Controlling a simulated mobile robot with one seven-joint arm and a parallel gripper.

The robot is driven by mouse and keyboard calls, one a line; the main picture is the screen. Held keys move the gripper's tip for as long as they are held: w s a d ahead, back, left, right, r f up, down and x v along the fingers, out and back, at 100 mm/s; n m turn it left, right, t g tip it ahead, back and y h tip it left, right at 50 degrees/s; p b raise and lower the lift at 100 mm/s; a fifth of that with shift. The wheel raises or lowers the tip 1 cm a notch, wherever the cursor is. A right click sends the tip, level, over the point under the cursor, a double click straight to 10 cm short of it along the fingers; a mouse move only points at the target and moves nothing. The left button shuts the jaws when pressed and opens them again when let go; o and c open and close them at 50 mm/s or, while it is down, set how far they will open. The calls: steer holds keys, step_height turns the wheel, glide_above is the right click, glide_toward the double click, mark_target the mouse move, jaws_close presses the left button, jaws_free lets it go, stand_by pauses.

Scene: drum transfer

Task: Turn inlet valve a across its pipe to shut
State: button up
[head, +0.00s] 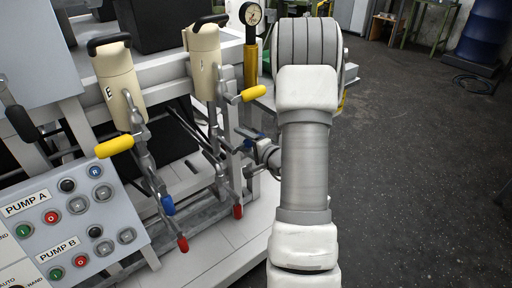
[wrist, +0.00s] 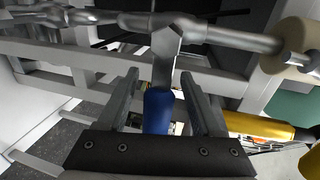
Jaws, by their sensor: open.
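A blue-handled valve lever (wrist: 157,112) stands between the fingers of my gripper (wrist: 160,78) in the wrist view. The fingers are open, one on each side, with a visible gap. Its grey stem joins a grey pipe (wrist: 225,36), and the lever appears to point across that pipe. In the head view my gripper (head: 262,148) is beside the right-hand pipe, and my arm hides part of it. Another blue lever (head: 168,204) lies along the left-hand pipe. No label shows which is inlet valve a.
Two cream cylinders (head: 117,90) (head: 204,62) stand above the pipes. Yellow handles (head: 115,145) (head: 252,94) and red handles (head: 183,244) (head: 238,211) are close by. A pump control panel (head: 75,228) is at lower left, a gauge (head: 250,14) above. Open floor lies right.

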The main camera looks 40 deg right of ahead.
steer(key=s+r+p, duration=0.2)
steer(key=s+r, duration=0.1)
steer(key=s, duration=1.3)
steer(key=shift+s+d+r, duration=0.15)
steer(key=shift+s+d, duration=0.1)
